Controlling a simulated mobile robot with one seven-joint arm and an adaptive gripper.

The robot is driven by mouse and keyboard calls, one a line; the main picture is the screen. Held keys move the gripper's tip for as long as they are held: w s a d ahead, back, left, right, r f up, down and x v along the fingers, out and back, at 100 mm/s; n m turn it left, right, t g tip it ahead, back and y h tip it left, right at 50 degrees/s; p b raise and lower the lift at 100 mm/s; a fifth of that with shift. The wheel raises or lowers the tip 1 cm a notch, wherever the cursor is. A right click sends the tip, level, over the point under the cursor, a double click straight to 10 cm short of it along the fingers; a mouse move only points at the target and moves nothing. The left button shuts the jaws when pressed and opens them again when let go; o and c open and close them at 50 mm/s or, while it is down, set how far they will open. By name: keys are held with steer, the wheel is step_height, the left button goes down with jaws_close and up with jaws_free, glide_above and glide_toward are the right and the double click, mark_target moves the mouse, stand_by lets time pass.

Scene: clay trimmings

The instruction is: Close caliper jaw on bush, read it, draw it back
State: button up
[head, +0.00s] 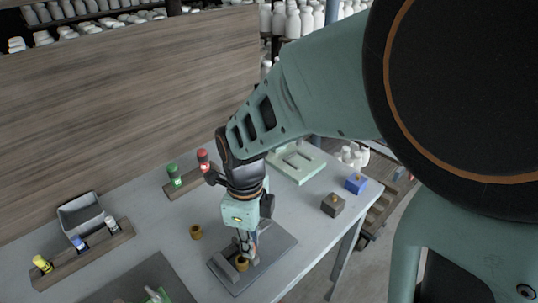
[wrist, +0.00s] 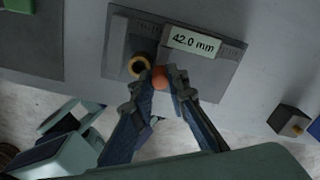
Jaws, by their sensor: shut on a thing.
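The caliper is a dark grey plate (head: 226,284) on the table; it also shows in the wrist view (wrist: 222,78), with a scale along its edge. Its readout (wrist: 193,41) shows 42.0 mm. A brass-coloured bush (wrist: 138,66), a ring with a dark hole, sits on the plate beside the readout; it also shows in the head view (head: 241,265). My gripper (wrist: 163,74) is shut on an orange knob (wrist: 159,79) just right of the bush. I cannot tell whether the jaw touches the bush, as my fingers hide part of the jaw.
Another brass bush (head: 196,232) stands left of the caliper. Wooden racks hold red (head: 203,155), green (head: 173,170) and yellow (head: 40,262) capped items. A grey bin (head: 85,216) stands at left. A dark block (head: 332,205) and a blue block (head: 355,184) stand near the right edge.

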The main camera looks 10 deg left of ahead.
steer(key=shift+s+a, duration=0.55)
steer(key=shift+s, duration=0.05)
stand_by(0.9)
steer(key=o, duration=1.4)
steer(key=shift+o, duration=0.2)
step_height(320, 180, up, 8)
steer(key=p, duration=0.7)
steer(key=shift+d, duration=0.1)
steer(key=shift+w, duration=0.1)
